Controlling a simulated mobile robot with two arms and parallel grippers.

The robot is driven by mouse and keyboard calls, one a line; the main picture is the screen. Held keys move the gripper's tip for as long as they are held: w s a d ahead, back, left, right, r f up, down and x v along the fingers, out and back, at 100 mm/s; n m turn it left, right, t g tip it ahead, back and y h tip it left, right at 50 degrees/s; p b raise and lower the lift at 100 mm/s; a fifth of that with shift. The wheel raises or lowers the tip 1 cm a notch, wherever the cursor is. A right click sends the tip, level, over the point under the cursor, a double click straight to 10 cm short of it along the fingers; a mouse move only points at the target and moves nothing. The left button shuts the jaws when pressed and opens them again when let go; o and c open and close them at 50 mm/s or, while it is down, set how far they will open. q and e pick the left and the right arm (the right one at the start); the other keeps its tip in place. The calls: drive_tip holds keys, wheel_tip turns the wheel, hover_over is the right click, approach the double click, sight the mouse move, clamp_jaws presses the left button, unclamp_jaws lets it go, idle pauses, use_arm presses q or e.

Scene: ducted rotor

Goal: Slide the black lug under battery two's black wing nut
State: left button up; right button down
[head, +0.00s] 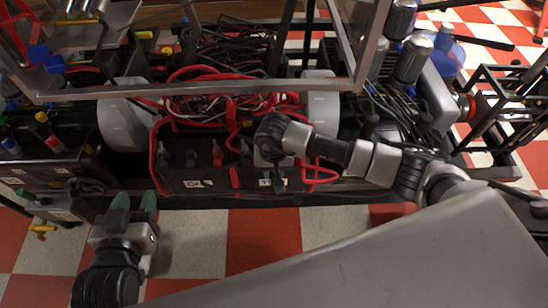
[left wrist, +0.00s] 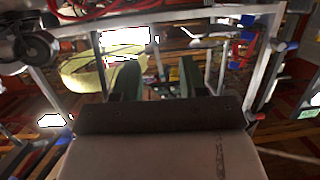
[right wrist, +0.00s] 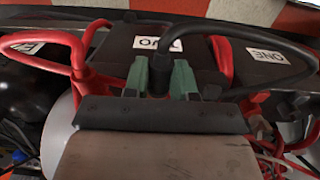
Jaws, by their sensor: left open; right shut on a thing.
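Battery two (right wrist: 197,47), a black box with a white TWO label (right wrist: 158,43), is in the right wrist view. Its label also shows in the head view (head: 270,182). My right gripper (right wrist: 161,76) is over this battery, its green fingers shut on the black lug's cable end (right wrist: 159,78). The black cable (right wrist: 225,29) loops from there to the right. The lug's tip is hidden by the gripper. I cannot make out the black wing nut clearly, nor whether the lug touches it. My left gripper (head: 134,202) is open and empty, low at the left, away from the batteries.
Battery one, with its ONE label (right wrist: 265,55), stands beside battery two. Thick red cables (right wrist: 75,50) loop close to both sides of my right gripper. A grey frame bar (head: 200,90) crosses above the wiring. The checkered floor (head: 265,235) in front is clear.

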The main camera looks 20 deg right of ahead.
sight(274, 173)
drive_tip(key=shift+s+a, duration=0.15)
drive_tip(key=shift+s, duration=0.6)
use_arm(q)
drive_tip(key=shift+s+a+f+g, duration=0.15)
drive_tip(key=shift+s+f+g, duration=0.2)
drive_tip(key=shift+f+g, duration=0.15)
drive_tip(key=shift+s+a+f+g, duration=0.15)
drive_tip(key=shift+s+f+g, duration=0.2)
drive_tip(key=shift+f, duration=0.2)
drive_tip(key=shift+r+p, duration=0.1)
drive_tip(key=shift+p, duration=0.2)
use_arm(e)
drive_tip(key=shift+r, duration=0.2)
drive_tip(key=shift+s+a+r+p, duration=0.1)
drive_tip(key=shift+s+r+p, duration=0.1)
drive_tip(key=shift+r+p, duration=0.4)
use_arm(q)
drive_tip(key=s+a+f+g+y+p, duration=0.1)
drive_tip(key=s+a+f+g+y, duration=0.1)
drive_tip(key=s+f+g, duration=0.2)
drive_tip(key=shift+s+a+f+g, duration=0.25)
drive_tip(key=shift+s+a+g, duration=0.05)
drive_tip(key=shift+s+g, duration=0.8)
use_arm(e)
drive_tip(key=shift+s+a+r, duration=0.1)
drive_tip(key=shift+s+r, duration=0.15)
drive_tip(key=shift+r, duration=0.45)
drive_tip(key=shift+r, duration=0.1)
